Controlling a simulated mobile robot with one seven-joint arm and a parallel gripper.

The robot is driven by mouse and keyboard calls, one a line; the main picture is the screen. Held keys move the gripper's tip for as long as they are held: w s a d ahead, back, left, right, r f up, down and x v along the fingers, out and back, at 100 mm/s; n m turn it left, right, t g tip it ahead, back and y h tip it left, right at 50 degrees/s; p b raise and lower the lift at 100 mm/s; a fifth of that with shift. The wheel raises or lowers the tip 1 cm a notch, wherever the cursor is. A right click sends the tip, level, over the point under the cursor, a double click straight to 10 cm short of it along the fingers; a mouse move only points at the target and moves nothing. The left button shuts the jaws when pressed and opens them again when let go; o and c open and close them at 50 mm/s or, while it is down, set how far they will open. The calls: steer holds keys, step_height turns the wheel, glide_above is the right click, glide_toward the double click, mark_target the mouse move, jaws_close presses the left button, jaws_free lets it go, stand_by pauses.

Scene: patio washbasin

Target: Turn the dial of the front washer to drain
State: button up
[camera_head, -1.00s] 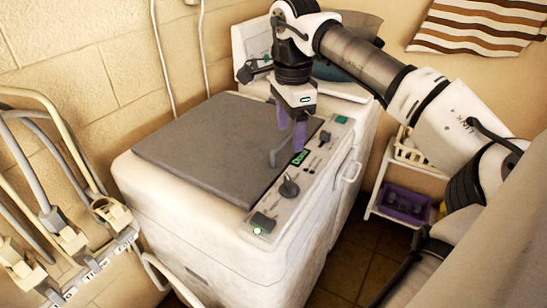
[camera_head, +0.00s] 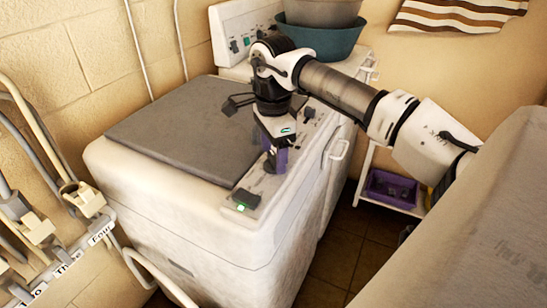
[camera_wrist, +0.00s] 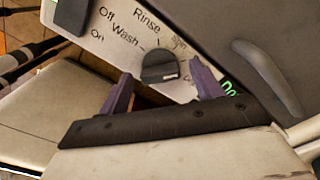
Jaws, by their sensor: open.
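The front washer (camera_head: 190,225) is a white machine with a grey lid (camera_head: 185,130) and a control panel along its right side. Its dark round dial (camera_wrist: 160,68) shows in the wrist view, among printed labels "Off", "Wash", "On", "Rinse" and another, partly hidden word. A pale mark sits on the dial's lower edge; I cannot tell its exact setting. My gripper (camera_head: 273,160) points down at the panel. In the wrist view its purple fingers (camera_wrist: 162,66) are open, one on each side of the dial, with nothing gripped. In the head view the gripper mostly covers the dial.
A dark switch with a green light (camera_head: 243,199) is at the panel's near end. A grey handle (camera_wrist: 268,77) stands on the lid. Behind are another washer (camera_head: 240,35) and a teal basin (camera_head: 320,40).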

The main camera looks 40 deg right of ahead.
steer(key=c, duration=1)
steer(key=shift+f, duration=0.1)
steer(key=shift+m, duration=0.3)
steer(key=shift+f+m+b, duration=0.1)
steer(key=shift+m+b, duration=0.9)
steer(key=shift+m, duration=0.2)
steer(key=shift+m+b, duration=1.05)
steer(key=shift+m, duration=1.45)
steer(key=o, duration=1)
